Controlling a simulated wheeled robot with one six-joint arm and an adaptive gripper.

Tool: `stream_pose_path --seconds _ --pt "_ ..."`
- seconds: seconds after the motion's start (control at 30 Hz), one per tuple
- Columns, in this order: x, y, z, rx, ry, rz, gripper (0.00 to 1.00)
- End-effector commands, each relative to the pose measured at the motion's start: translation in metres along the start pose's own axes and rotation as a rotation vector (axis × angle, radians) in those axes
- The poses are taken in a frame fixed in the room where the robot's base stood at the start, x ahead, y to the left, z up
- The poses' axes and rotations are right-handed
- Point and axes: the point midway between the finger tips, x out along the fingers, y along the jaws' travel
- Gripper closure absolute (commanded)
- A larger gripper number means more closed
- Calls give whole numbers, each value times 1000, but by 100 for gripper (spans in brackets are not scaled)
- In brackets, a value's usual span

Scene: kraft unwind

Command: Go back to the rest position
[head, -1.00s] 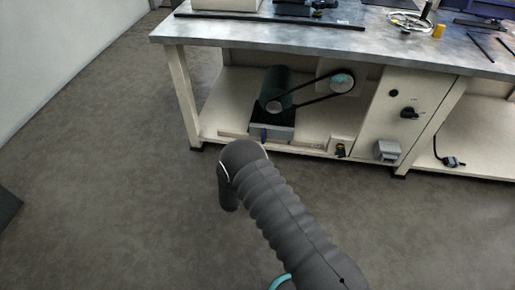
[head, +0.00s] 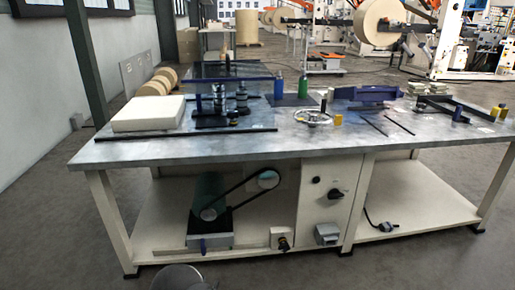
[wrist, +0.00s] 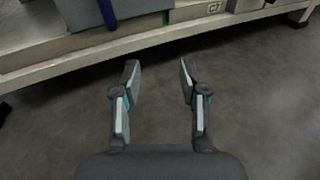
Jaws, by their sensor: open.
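My gripper (wrist: 159,75) shows in the wrist view with its two fingers spread apart and nothing between them. It is over the bare grey floor, in front of the pale lower shelf edge of the workbench (head: 160,152). In the head view only the rounded top of a grey link of my arm shows at the bottom edge; the gripper itself is out of that view.
The workbench's lower shelf (head: 420,200) holds a belt-driven motor (head: 210,205) and a control panel (head: 327,195). A white block (head: 149,113), a handwheel (head: 313,117) and a blue device (head: 366,94) stand on top. Floor is clear at left.

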Motion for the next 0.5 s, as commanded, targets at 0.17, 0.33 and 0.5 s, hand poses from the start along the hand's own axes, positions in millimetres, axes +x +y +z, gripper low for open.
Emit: stream_pose_path --seconds 0.17,0.33,0.5 --pt "-15 -62 -7 50 105 -227 57" --pt "-30 -113 28 182 179 -472 57" --pt "-50 -158 76 359 237 -714 57"
